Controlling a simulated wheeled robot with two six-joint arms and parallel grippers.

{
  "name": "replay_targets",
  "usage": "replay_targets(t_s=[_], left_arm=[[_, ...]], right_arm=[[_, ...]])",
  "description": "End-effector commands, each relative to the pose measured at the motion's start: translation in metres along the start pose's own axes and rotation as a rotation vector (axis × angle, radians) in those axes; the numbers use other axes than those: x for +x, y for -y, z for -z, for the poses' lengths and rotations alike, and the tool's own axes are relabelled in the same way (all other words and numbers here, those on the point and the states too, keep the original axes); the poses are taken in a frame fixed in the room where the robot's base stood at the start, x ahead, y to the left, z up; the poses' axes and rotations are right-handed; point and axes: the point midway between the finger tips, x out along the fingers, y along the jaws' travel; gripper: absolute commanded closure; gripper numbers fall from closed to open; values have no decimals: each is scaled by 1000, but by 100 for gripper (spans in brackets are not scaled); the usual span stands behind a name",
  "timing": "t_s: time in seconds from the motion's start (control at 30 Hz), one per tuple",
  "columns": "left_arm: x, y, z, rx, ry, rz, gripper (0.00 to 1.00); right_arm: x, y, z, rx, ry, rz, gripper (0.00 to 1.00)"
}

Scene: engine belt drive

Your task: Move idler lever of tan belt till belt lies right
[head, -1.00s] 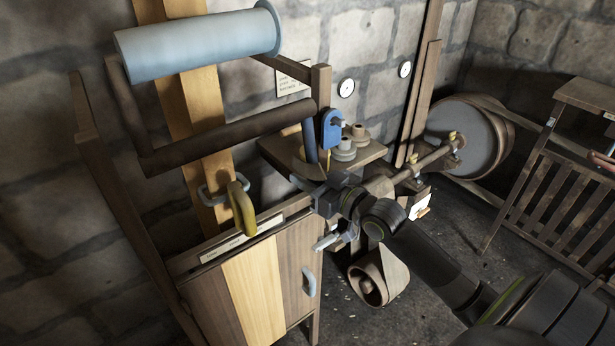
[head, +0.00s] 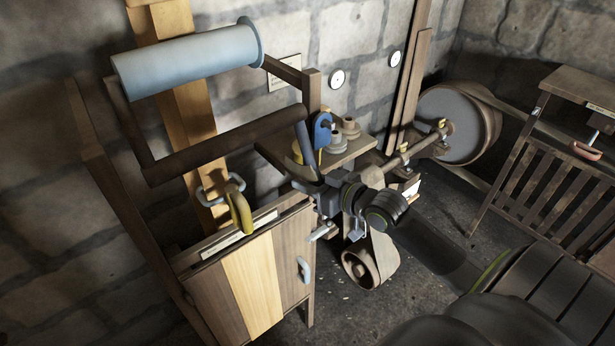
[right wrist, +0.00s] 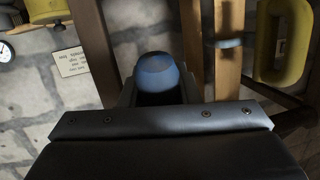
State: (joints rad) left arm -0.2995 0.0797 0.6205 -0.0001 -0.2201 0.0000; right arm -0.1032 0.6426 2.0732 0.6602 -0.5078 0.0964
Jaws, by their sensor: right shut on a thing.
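The tan belt (head: 382,250) wraps a low pulley (head: 356,269) under the machine; its upper run goes behind my right wrist, so how it lies there is hidden. My right gripper (head: 312,180) is at the machine's front, below a small table. It is shut on a blue, round-ended handle (right wrist: 160,73), which sits between the fingers in the right wrist view and appears to be the idler lever's grip. A dark blue bar (head: 304,144) slants up from the gripper; I cannot tell whether it is the same lever. My left gripper is not in view.
A wooden cabinet (head: 252,283) stands left of the gripper, with a yellow handle (head: 240,207) above it. A blue upright plate (head: 322,130) and stepped pulleys (head: 345,133) are close behind. A large wheel (head: 447,125) and slatted wooden frame (head: 545,180) stand right.

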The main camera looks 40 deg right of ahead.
Motion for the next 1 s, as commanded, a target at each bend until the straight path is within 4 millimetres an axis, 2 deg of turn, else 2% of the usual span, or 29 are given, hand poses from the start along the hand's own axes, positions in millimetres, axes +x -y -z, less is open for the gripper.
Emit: replay_targets(t_s=[0.13, 0.17, 0.3, 0.67, 0.77, 1.0], left_arm=[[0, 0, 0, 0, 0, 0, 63], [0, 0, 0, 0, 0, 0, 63], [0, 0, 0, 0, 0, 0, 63], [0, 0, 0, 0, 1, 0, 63], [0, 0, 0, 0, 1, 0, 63], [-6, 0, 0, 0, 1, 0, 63]], right_arm=[[0, 0, 0, -1, -2, 1, 100], [0, 0, 0, -1, -2, 1, 68], [0, 0, 0, -1, -2, 1, 50], [-4, 0, 0, -2, -1, 0, 50], [-13, -1, 0, -4, 0, -1, 50], [-53, -1, 0, -6, 4, -1, 50]])
